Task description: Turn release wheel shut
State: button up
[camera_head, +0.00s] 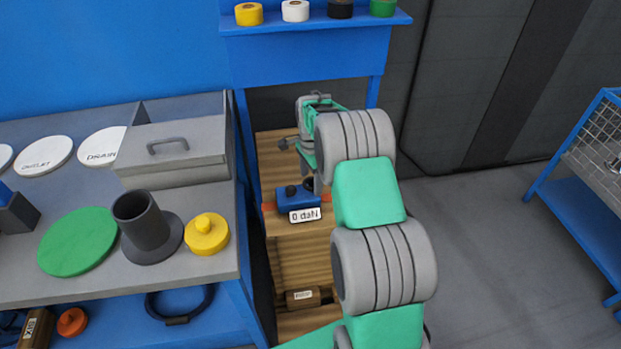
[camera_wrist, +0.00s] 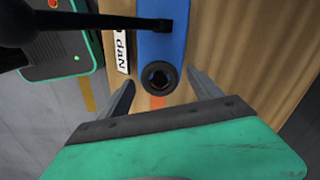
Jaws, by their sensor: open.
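A blue device (camera_head: 297,199) with a white "0 daN" label (camera_head: 305,215) sits on the wooden bench. In the wrist view, a round black knob with a dark hollow centre (camera_wrist: 159,77), which looks like the release wheel, is at the end of the blue body (camera_wrist: 160,45). My gripper (camera_wrist: 161,82) is open, its two grey fingers on either side of the knob. A gap shows on both sides; I cannot tell their height relative to it. In the head view, my arm partly hides the device and most of the gripper.
A black bar (camera_wrist: 90,22) crosses the wrist view's upper left, near a green-edged box (camera_wrist: 55,45). Left of the wooden bench, a grey table (camera_head: 215,265) holds a grey flanged tube (camera_head: 145,225) and yellow knobbed disc (camera_head: 206,234). A blue shelf stands behind; open floor lies right.

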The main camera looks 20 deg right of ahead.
aim_at(311, 183)
notch_tip(311, 183, up, 8)
jog(key=shift+f, duration=0.1)
dwell(0.4)
